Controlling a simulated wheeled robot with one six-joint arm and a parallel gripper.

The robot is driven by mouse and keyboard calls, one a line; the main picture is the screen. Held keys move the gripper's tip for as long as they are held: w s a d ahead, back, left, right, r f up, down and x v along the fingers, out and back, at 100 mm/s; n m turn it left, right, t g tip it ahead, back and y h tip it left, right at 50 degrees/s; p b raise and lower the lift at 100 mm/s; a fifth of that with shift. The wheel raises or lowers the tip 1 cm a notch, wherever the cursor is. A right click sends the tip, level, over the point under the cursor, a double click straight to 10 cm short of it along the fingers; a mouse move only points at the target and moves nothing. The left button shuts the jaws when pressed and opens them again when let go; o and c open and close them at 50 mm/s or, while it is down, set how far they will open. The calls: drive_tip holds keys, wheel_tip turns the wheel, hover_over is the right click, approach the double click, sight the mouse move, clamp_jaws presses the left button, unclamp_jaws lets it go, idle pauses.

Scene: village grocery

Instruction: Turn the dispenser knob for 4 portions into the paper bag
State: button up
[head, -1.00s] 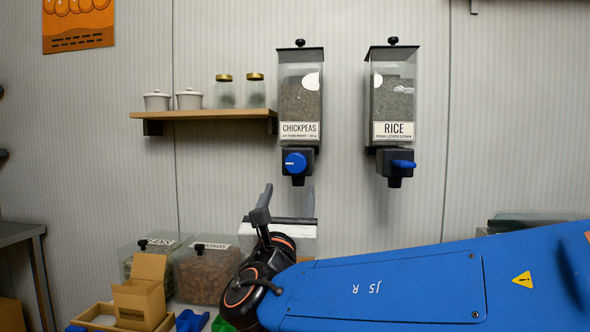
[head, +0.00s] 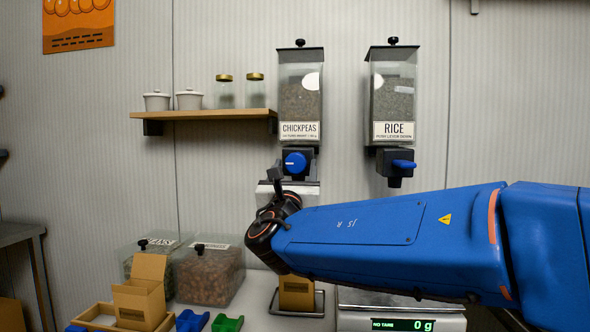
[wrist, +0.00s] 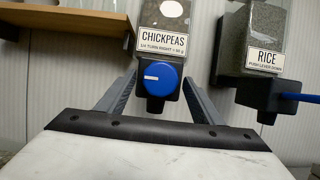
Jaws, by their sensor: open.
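The chickpeas dispenser (head: 300,97) hangs on the wall with its blue knob (head: 294,162) below the label. The knob's white mark lies roughly level, on its left half. My gripper (wrist: 159,80) is open and empty. In the wrist view its fingers stand left and right of the knob (wrist: 161,83); I cannot tell whether they touch it. In the head view my wrist is just below the knob, and the fingertips are partly hidden. A brown bag-like container (head: 297,294) stands on a metal tray (head: 318,310) below the dispenser, mostly hidden by my arm.
The rice dispenser (head: 393,100) with its blue lever (head: 403,164) hangs to the right. A wooden shelf (head: 200,114) with jars is at left. An open brown box (head: 140,295), food bins (head: 208,277) and a scale reading 0 g (head: 402,324) stand on the counter.

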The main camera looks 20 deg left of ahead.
drive_tip(key=c, duration=1.1)
drive_tip(key=shift+o, duration=0.2)
drive_tip(key=shift+m, duration=0.3)
drive_tip(key=m+h, duration=0.1)
drive_tip(key=m, duration=0.2)
drive_tip(key=m+h, duration=0.1)
drive_tip(key=m, duration=0.1)
drive_tip(key=shift+s+a+h, duration=0.1)
drive_tip(key=shift+a+h, duration=0.15)
drive_tip(key=shift+h, duration=0.05)
drive_tip(key=m+h, duration=0.1)
drive_tip(key=m, duration=0.2)
drive_tip(key=m+h, duration=0.2)
drive_tip(key=m, duration=0.2)
drive_tip(key=shift+a+r+g, duration=0.15)
drive_tip(key=shift+r+g, duration=0.05)
drive_tip(key=shift+g, duration=0.2)
drive_tip(key=m+h, duration=0.1)
drive_tip(key=m, duration=0.2)
drive_tip(key=m+g+h, duration=0.1)
drive_tip(key=m, duration=0.1)
drive_tip(key=shift+a+r+m+g, duration=0.1)
drive_tip(key=shift+r+m+g, duration=0.05)
drive_tip(key=shift+m+g, duration=0.2)
drive_tip(key=shift+r+m+g, duration=0.1)
drive_tip(key=shift+m+g, duration=0.55)
drive_tip(key=shift+m, duration=1.2)
